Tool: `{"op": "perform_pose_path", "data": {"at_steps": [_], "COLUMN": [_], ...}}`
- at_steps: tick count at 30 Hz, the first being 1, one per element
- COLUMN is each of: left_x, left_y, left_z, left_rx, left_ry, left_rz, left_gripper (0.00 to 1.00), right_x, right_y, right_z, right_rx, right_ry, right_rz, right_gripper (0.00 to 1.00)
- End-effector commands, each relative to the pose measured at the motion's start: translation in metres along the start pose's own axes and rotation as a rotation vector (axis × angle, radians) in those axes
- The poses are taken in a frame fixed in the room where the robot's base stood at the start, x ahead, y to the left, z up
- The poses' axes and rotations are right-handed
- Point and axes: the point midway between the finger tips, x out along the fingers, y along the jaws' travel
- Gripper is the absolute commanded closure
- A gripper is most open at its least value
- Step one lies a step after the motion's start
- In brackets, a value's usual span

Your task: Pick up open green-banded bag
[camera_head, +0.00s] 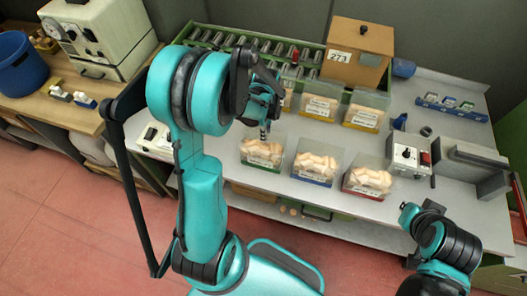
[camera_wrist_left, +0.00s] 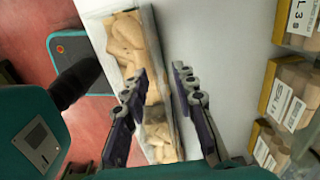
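The open green-banded bag (camera_head: 262,153), a clear-sided bag filled with pale corks, stands upright at the left of the front row. My left gripper (camera_head: 264,126) is just above and behind it, pointing down, apparently not touching it. In the left wrist view my left gripper (camera_wrist_left: 157,86) is open, its fingers apart. Cork-filled bags (camera_wrist_left: 128,42) lie beyond and between the fingers there; their bands are hidden, so I cannot tell which is green. My right arm (camera_head: 440,245) is at the lower right; its finger opening is unclear.
A blue-banded bag (camera_head: 315,167) and a red-banded bag (camera_head: 368,180) stand to the right. Yellow-labelled bags (camera_head: 320,106) stand behind. A green rack (camera_head: 230,42) and wooden box (camera_head: 357,55) are at the back. A small grey device (camera_head: 408,155) sits to the right.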

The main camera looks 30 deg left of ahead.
Motion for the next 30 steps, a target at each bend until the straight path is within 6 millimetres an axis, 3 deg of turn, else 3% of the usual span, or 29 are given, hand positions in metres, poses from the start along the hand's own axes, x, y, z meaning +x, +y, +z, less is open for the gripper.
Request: {"op": "perform_pose_path", "data": {"at_steps": [1,3,17,30], "left_x": [0.0,0.0,-0.005,-0.086], "left_y": [0.0,0.0,0.0,0.0], "left_z": [0.0,0.0,0.0,0.0], "left_rx": [0.0,0.0,0.0,-0.001], "left_ry": [0.0,0.0,0.0,0.0], "left_rz": [0.0,0.0,0.0,0.0], "left_gripper": [0.86,1.0,1.0,1.0], "right_x": [0.0,0.0,-0.001,-0.02], "right_y": [0.0,0.0,0.0,0.0], "right_z": [0.0,0.0,-0.001,-0.014], "right_rx": [0.0,0.0,0.0,0.0], "right_ry": [0.0,0.0,0.0,0.0], "right_rz": [0.0,0.0,0.0,0.0], "right_gripper": [1.0,1.0,1.0,1.0]}}
